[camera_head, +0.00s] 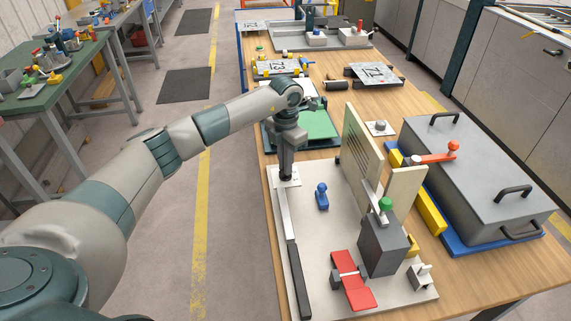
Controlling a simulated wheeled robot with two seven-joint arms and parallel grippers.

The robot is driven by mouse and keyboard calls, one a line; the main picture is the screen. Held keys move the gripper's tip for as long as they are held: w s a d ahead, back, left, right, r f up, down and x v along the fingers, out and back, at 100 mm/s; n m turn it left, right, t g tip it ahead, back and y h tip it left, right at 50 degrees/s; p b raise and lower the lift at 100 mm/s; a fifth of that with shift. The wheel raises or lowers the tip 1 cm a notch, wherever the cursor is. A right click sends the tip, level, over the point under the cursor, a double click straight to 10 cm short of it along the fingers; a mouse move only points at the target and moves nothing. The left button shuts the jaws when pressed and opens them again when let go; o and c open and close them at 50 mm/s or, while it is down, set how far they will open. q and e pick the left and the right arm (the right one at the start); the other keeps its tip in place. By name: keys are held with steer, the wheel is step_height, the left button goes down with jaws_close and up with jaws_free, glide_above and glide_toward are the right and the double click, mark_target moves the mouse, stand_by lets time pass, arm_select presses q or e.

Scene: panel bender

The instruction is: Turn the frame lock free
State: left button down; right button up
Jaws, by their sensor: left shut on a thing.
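My left gripper (287,174) points straight down at the far left corner of the pale base plate (318,246). It is shut on a small dark part on a white square mount (284,184), which I take to be the frame lock. The fingers hide most of that part, so I cannot tell how far it is turned. A long bar (292,245), light at the far end and black at the near end, runs from the mount along the plate's left edge. My right gripper is not in view.
On the plate stand a blue knob (322,197), an upright beige panel (361,150), a dark grey block (382,247) and a red clamp (352,282). A grey lidded box (475,180) with black handles stands at right. A green-topped tray (318,125) lies behind my gripper.

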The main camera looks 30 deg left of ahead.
arm_select(q)
steer(key=c, duration=1.8)
jaws_free()
steer(key=shift+c, duration=0.2)
steer(key=shift+r, duration=0.15)
